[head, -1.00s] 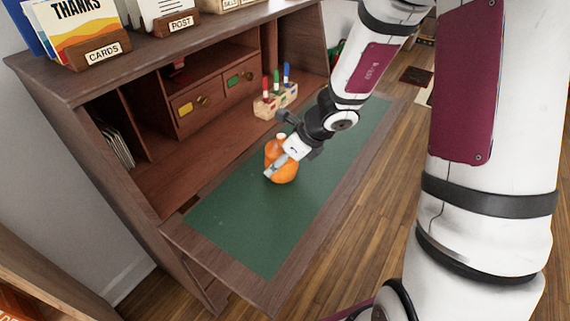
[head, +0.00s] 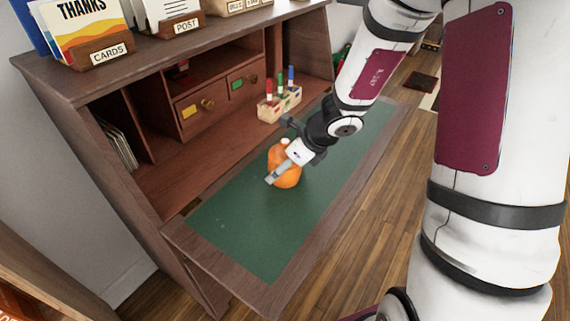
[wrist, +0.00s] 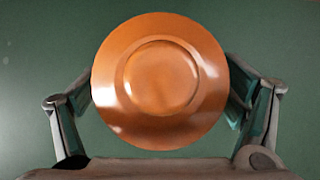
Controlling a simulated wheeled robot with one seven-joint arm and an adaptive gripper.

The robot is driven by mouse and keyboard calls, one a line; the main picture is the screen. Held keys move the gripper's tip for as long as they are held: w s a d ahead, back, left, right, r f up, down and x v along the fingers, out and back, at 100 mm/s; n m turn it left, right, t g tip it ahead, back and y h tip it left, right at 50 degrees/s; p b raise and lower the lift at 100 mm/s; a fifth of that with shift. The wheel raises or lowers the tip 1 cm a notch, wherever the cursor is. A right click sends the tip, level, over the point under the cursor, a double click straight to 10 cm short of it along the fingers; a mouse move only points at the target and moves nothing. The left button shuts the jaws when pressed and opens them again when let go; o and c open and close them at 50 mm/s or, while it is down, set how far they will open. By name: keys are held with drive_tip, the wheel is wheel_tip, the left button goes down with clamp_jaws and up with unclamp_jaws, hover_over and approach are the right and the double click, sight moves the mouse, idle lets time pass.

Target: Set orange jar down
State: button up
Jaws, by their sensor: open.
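The orange jar (head: 288,177) is round-bodied and stands on the green desk surface (head: 240,232), with a pale top showing behind my gripper. In the wrist view the jar (wrist: 162,80) is a large orange disc with a raised round centre, seen over green. My gripper (head: 272,178) reaches in from the upper right, its fingers low around the jar. In the wrist view the open fingers (wrist: 160,103) lie on the left and right of the jar, close to its sides. I cannot tell whether they touch it.
A pen holder (head: 279,103) with coloured pens stands behind the jar. Small drawers (head: 218,93) and card holders (head: 100,52) are farther back. The green surface left and front of the jar is clear, ending at a wooden edge (head: 330,212).

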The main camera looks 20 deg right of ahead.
drive_tip(key=p+v, duration=0.6)
drive_tip(key=v, duration=0.6)
drive_tip(key=s+a+r+n+g, duration=0.2)
drive_tip(key=s+a+r+n, duration=0.7)
drive_tip(key=r+n, duration=0.4)
drive_tip(key=s+d+r+n+h, duration=0.1)
drive_tip(key=s+d+n+h, duration=0.1)
drive_tip(key=s+n, duration=0.6)
drive_tip(key=s+d+r+n+h, duration=0.1)
drive_tip(key=s+d+r+n, duration=0.1)
drive_tip(key=s+d+n, duration=0.2)
drive_tip(key=s+n, duration=0.3)
drive_tip(key=s, duration=0.3)
drive_tip(key=shift+s+n+g+h, duration=0.2)
drive_tip(key=shift+n+g+h, duration=0.2)
drive_tip(key=shift+r, duration=0.25)
